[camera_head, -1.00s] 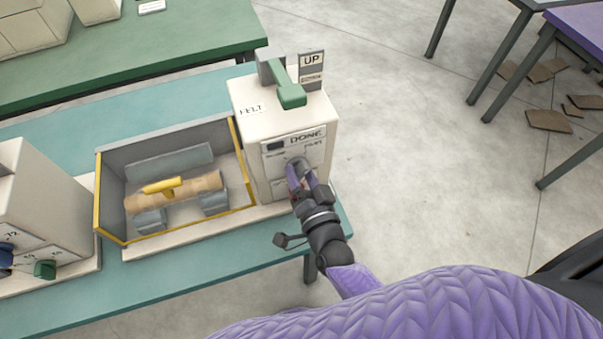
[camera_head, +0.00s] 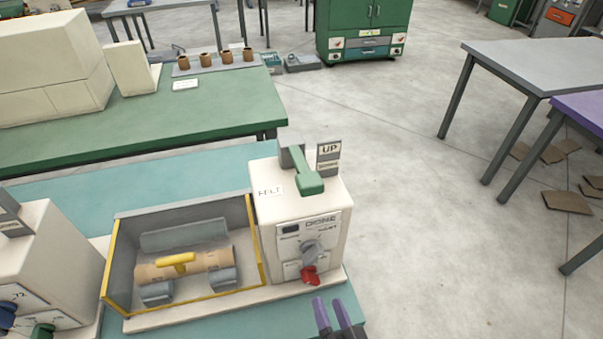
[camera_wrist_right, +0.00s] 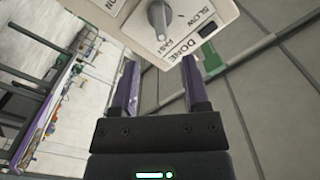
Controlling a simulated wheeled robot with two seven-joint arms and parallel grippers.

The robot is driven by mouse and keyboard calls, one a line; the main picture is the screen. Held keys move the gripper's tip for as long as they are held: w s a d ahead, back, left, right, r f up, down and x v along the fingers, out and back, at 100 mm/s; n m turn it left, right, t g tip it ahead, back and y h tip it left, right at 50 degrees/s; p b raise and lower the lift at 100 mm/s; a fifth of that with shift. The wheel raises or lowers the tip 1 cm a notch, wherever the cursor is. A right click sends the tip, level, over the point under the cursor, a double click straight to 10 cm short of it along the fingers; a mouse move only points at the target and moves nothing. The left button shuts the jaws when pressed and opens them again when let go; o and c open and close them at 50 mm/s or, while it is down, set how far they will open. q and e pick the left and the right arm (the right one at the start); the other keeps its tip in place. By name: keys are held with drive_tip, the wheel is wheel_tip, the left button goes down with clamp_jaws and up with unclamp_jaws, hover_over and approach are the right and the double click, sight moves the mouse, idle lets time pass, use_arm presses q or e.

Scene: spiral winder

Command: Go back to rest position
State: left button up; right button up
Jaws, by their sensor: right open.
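The spiral winder's cream control box (camera_head: 300,205) stands on the teal table. It has a grey knob (camera_head: 312,250), a red knob (camera_head: 309,274), a "DONE" label and a green lever (camera_head: 308,181) on top next to an "UP" sign (camera_head: 328,153). My right gripper (camera_head: 331,308) is at the bottom of the head view, below and apart from the box, with its purple fingers open and empty. In the right wrist view the open fingers (camera_wrist_right: 161,85) point toward the panel, and its grey knob (camera_wrist_right: 158,18) shows beyond them. My left gripper is not in view.
A yellow-edged tray (camera_head: 262,250) left of the box holds a tan roll (camera_head: 200,261). Another cream machine (camera_head: 50,260) stands at far left. A green table (camera_head: 150,130) with several brown cups is behind. Open floor (camera_head: 420,240) lies to the right.

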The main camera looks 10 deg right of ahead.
drive_tip(key=s+d+r+n+g, duration=0.35)
drive_tip(key=s+n+g, duration=0.35)
drive_tip(key=n+g, duration=0.5)
wheel_tip(320, 180, down, 23)
drive_tip(key=s+m+g+b, duration=0.2)
drive_tip(key=s+g+b, duration=0.1)
drive_tip(key=g+b, duration=0.1)
drive_tip(key=s+d+f+g+b, duration=0.1)
drive_tip(key=s+d+f+b, duration=0.2)
drive_tip(key=s+f, duration=1)
wheel_tip(320, 180, down, 2)
drive_tip(key=shift+s+d+f+h+b, duration=0.1)
drive_tip(key=shift+s+d+h+b, duration=0.25)
drive_tip(key=shift+b, duration=0.25)
drive_tip(key=shift+d, duration=0.1)
